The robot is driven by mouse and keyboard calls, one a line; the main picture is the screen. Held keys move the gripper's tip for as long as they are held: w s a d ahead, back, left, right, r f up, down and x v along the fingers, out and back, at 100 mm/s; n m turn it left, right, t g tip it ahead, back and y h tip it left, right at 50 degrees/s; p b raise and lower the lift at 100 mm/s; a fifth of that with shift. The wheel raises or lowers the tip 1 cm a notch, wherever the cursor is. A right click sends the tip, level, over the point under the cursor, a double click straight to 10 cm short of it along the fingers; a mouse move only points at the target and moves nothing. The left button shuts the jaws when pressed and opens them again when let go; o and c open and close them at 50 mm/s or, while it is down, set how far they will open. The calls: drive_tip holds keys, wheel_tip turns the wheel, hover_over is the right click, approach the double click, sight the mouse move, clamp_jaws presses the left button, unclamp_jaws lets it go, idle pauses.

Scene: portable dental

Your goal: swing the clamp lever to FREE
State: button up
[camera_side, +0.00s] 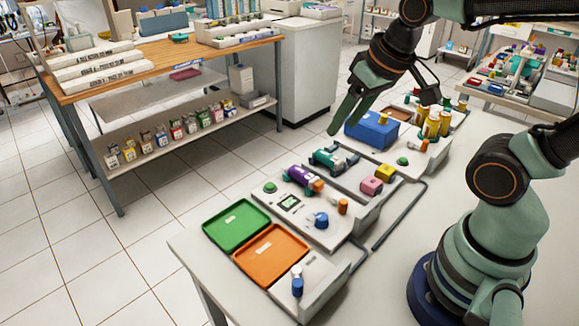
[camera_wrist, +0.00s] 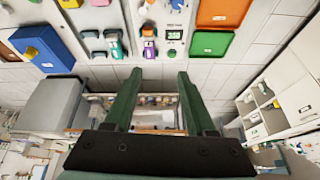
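No lever can be identified for certain as the clamp lever, and no FREE label is readable. Small candidate parts are the blue knob (camera_side: 321,220) and orange peg (camera_side: 343,206) on the grey panel, and the blue-and-white upright part (camera_side: 297,284) on the grey block beside the orange tray. A purple cylinder with an orange end (camera_side: 303,178) and a teal cylinder (camera_side: 330,158) lie behind them. My gripper (camera_side: 345,117) hangs above the table's far side, left of the blue box. In the wrist view my gripper (camera_wrist: 160,74) has its fingers wide apart with nothing between them.
The green tray (camera_side: 237,226) and orange tray (camera_side: 250,267) lie at the table's near-left end. The blue box (camera_side: 372,131), yellow cylinders (camera_side: 432,122), pink block (camera_side: 371,187) and yellow block (camera_side: 385,173) stand farther back. A wooden-topped bench (camera_side: 150,68) stands beyond open floor.

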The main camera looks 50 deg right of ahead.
sight(344, 201)
drive_tip(key=f+m+g, duration=0.1)
drive_tip(key=f+m, duration=0.1)
drive_tip(key=f, duration=0.4)
drive_tip(key=d+f+m+g, duration=0.1)
drive_tip(key=f+m+g, duration=0.1)
drive_tip(key=f, duration=0.5)
drive_tip(key=d+f+m+g, duration=0.1)
drive_tip(key=f+m+g, duration=0.1)
drive_tip(key=f+m, duration=0.2)
drive_tip(key=shift+s+f, duration=0.15)
drive_tip(key=shift+f, duration=0.75)
drive_tip(key=shift+s+f, duration=0.15)
drive_tip(key=shift+f, duration=0.7)
drive_tip(key=shift+c, duration=0.2)
clamp_jaws()
